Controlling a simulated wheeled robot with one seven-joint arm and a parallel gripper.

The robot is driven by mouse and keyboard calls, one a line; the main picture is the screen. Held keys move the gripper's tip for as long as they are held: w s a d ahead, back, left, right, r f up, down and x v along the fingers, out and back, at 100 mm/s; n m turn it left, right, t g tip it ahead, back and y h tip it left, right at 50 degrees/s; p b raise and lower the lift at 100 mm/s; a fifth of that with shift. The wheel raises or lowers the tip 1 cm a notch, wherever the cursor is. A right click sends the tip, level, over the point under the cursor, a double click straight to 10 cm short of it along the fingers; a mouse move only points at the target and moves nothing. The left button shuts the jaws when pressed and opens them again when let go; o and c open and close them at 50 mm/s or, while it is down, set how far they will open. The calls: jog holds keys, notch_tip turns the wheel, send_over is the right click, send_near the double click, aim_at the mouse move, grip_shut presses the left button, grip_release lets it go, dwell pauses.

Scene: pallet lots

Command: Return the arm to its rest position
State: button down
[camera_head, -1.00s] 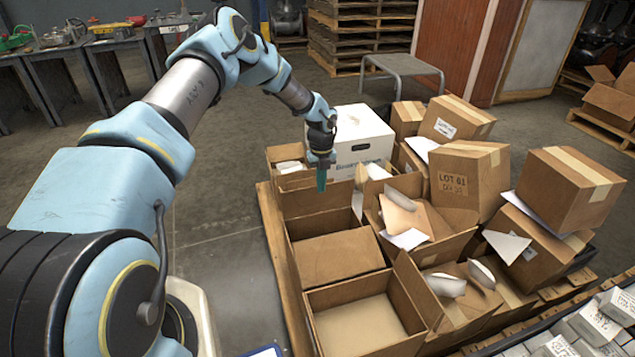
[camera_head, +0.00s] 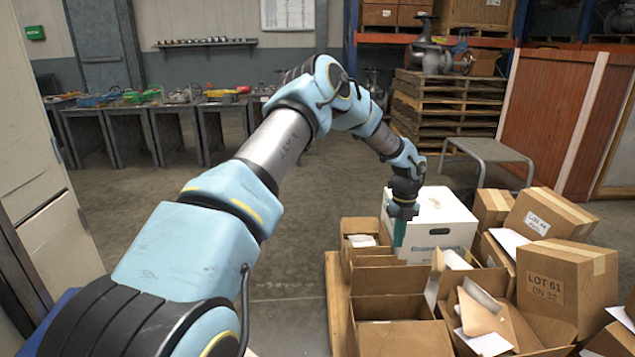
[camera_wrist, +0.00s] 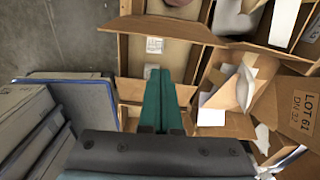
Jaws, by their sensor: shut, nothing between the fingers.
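My arm reaches out from the lower left of the head view, bent at the elbow, with my gripper (camera_head: 400,232) hanging down at its end. The gripper is over the rear of the pallet of cartons, in front of a white box (camera_head: 432,225). In the wrist view the green fingers of my gripper (camera_wrist: 162,100) are together with nothing between them. Below them are open cardboard boxes (camera_wrist: 165,30). I cannot tell whether the fingertips touch any box.
Open cartons (camera_head: 400,338) and closed ones, one marked LOT 61 (camera_head: 560,280), crowd the pallet (camera_head: 338,300). A grey stool (camera_head: 485,152) and stacked pallets (camera_head: 450,110) stand behind. Workbenches (camera_head: 130,135) line the back. The floor left of the pallet is clear.

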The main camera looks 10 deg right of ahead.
jog(key=s+a+r+n, duration=0.2)
jog(key=a+r+n, duration=0.5)
jog(key=a, duration=0.4)
jog(key=s+a+r+n, duration=0.2)
jog(key=a+r+n, duration=0.4)
jog(key=a+n, duration=0.45)
jog(key=s+a+r+n+t, duration=0.1)
jog(key=s+a+r+n, duration=0.1)
jog(key=s+a+n, duration=0.6)
jog(key=s+a+r+n+t, duration=0.1)
jog(key=s+a+r+n, duration=0.2)
jog(key=s+a+n, duration=0.5)
notch_tip(320, 180, up, 15)
jog(key=w+a+n+p, duration=0.1)
jog(key=a+n+p, duration=0.1)
jog(key=p, duration=1.3)
jog(key=shift+w+r, duration=0.15)
jog(key=shift+w, duration=0.05)
jog(key=shift+a, duration=0.1)
